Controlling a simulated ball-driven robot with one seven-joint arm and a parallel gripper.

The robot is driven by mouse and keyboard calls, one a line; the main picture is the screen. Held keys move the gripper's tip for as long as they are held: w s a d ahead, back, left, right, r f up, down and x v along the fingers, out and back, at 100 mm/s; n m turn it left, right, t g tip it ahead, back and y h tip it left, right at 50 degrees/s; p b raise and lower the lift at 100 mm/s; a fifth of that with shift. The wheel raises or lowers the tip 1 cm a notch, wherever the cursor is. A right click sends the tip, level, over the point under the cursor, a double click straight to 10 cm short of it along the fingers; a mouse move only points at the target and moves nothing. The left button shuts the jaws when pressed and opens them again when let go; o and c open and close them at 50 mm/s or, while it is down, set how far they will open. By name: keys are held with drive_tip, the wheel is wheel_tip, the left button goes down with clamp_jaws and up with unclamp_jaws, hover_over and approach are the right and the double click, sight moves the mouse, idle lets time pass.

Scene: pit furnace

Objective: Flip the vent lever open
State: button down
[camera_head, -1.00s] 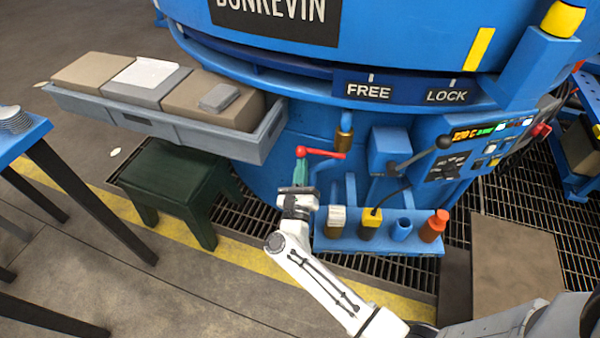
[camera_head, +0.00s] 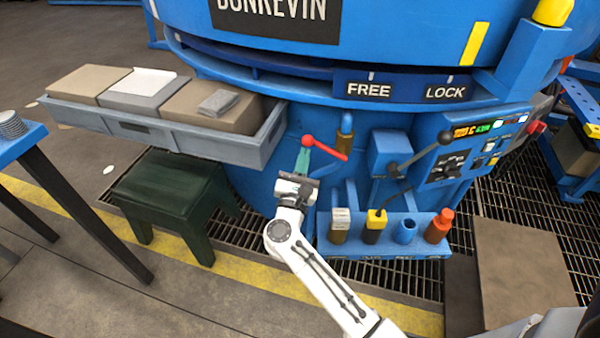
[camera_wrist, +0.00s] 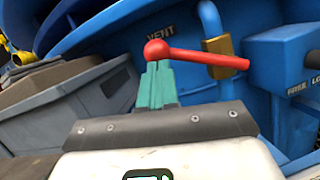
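The vent lever (camera_head: 326,150) is a red bar with a round red ball at its left end, on the blue furnace body. In the head view it slopes down to the right.
A brass padlock (camera_wrist: 219,58) hangs just behind the bar. A blue tool rack (camera_head: 385,243) stands right of my gripper, and a grey lever (camera_head: 425,154) is above it. A grey tray (camera_head: 190,131) and green stool (camera_head: 172,190) are to the left.

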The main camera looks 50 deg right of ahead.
sight(317, 145)
drive_tip(key=s+r+m+g+b, duration=0.1)
drive_tip(key=m, duration=0.2)
drive_tip(key=d+r+m+g+b, duration=0.1)
drive_tip(key=r+m, duration=0.1)
drive_tip(key=s+r+m+g+b, duration=0.1)
drive_tip(key=m, duration=0.2)
drive_tip(key=shift+s+d+r+m, duration=0.3)
drive_tip(key=shift+r, duration=0.1)
drive_tip(key=shift+s+d+r+m+g+y+b, duration=0.15)
drive_tip(key=shift+s+d+r+m+g+b, duration=0.25)
drive_tip(key=shift+s+m, duration=0.45)
drive_tip(key=shift+s+d+r+m+g+y+b, duration=0.25)
drive_tip(key=shift+s+r+m+g, duration=0.15)
drive_tip(key=shift+m, duration=0.9)
drive_tip(key=shift+s+d+r+m+g+y+b, duration=0.1)
drive_tip(key=shift+s+d+r+m+g+b, duration=0.25)
drive_tip(key=shift+s+m, duration=0.5)
drive_tip(key=shift+w, duration=0.15)
drive_tip(key=shift+f, duration=0.1)
